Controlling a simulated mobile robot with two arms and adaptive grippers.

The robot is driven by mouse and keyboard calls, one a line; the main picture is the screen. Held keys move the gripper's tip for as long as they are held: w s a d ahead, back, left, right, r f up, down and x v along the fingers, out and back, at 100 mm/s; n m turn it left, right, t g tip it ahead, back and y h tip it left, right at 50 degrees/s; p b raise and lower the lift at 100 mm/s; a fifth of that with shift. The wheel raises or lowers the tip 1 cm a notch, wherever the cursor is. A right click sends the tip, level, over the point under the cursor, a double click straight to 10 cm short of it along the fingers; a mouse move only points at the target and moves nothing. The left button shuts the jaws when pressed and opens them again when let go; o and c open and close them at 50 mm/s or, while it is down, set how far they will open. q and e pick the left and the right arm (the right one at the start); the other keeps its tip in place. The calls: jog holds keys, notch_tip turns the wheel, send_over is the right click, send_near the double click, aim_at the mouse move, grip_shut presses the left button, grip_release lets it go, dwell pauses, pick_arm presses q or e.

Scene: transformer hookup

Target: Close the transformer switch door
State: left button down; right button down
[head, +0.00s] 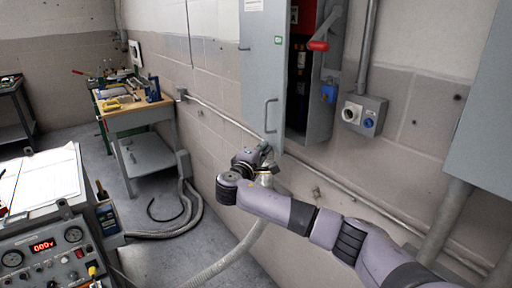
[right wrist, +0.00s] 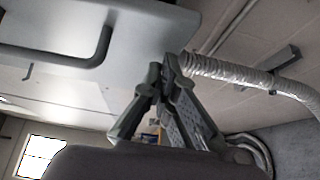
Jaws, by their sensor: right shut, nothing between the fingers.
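The grey switch door (head: 263,75) stands open, swung out to the left of the switch cabinet (head: 334,70). The dark inside of the cabinet shows to the right of the door. A bar handle (head: 269,115) is on the door's lower part; the door (right wrist: 80,25) and handle (right wrist: 85,55) also show at the upper left in the right wrist view. My right gripper (head: 264,150) is by the door's lower edge, below the handle. In the right wrist view its fingers (right wrist: 160,75) are together and empty, close to the door; contact cannot be told. My left gripper is not in view.
A red lever (head: 319,45) and a blue part (head: 329,92) are on the cabinet's right side. A socket box (head: 363,114) is on the wall. A conduit (head: 230,120) runs along the wall. A workbench (head: 130,107) and control console (head: 50,245) stand left, with floor between.

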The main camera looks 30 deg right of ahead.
jog(key=shift+w+a, duration=0.1)
jog(key=s+d+n+t+y, duration=0.1)
jog(key=d, duration=0.7)
jog(key=shift+s+d+n+t+b, duration=0.15)
jog(key=shift+s+n+t+b, duration=0.2)
jog(key=shift+b, duration=0.1)
jog(key=shift+r, duration=0.1)
